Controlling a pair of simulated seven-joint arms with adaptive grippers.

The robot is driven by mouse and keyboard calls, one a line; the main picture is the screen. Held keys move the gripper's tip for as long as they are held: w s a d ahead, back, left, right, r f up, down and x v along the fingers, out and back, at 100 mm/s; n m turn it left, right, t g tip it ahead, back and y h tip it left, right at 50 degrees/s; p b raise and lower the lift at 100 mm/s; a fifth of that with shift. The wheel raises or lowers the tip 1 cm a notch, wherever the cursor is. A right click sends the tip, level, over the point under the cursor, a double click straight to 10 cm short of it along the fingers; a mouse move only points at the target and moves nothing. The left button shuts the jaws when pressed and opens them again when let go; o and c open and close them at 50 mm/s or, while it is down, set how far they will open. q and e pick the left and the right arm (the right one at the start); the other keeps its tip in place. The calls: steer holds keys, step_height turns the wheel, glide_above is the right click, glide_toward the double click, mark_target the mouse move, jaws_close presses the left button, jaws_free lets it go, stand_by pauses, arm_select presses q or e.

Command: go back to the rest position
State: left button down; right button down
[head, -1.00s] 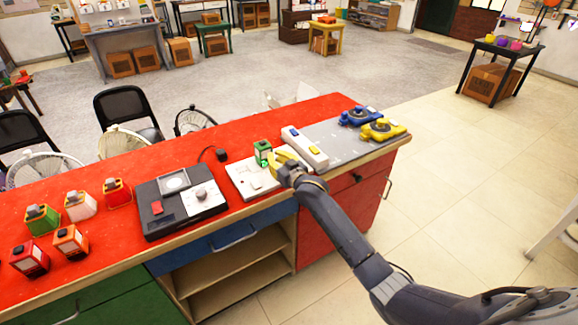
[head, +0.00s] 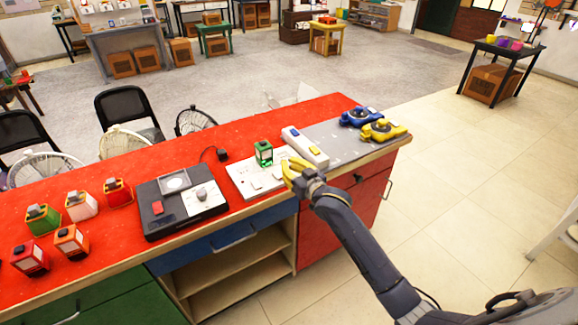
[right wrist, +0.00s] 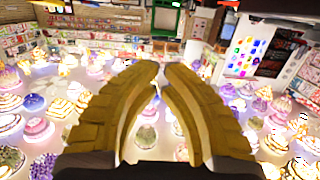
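My right gripper (head: 291,172) has yellow fingers and is near the front edge of the red-topped counter (head: 330,106), right of a small green block with a pale face (head: 264,153). It is apart from the block. My left gripper is in neither view.
The green block stands on a white panel (head: 243,184). A black device (head: 160,222) and several coloured blocks stand left. Yellow (head: 383,129) and blue devices sit right.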

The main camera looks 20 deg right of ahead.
mark_target(290, 192)
steer(key=f, duration=0.4)
steer(key=s+d+f+g, duration=0.1)
steer(key=f, duration=0.4)
steer(key=f+g+h, duration=0.1)
steer(key=f, duration=0.3)
steer(key=shift+s+d+f, duration=0.25)
steer(key=shift+s+d, duration=0.05)
steer(key=s+d+f+g+h, duration=0.1)
steer(key=s+f+g, duration=0.1)
steer(key=s+f, duration=0.65)
steer(key=s+f+g, duration=0.2)
steer(key=s+f, duration=0.2)
steer(key=f, duration=0.9)
steer(key=s+d+f+g+h, duration=0.1)
steer(key=s+f+g, duration=0.1)
steer(key=s+f, duration=0.65)
steer(key=s+f+g, duration=0.3)
steer(key=s+f, duration=1.5)
steer(key=s, duration=0.1)
steer(key=s+f+g, duration=0.2)
steer(key=s+f, duration=0.1)
steer(key=s, duration=0.9)
steer(key=s+a+f+n+g, duration=0.1)
steer(key=s+f+g, duration=0.1)
steer(key=s, duration=1)
steer(key=shift+s+a+f, duration=0.2)
steer(key=shift+f, duration=0.35)
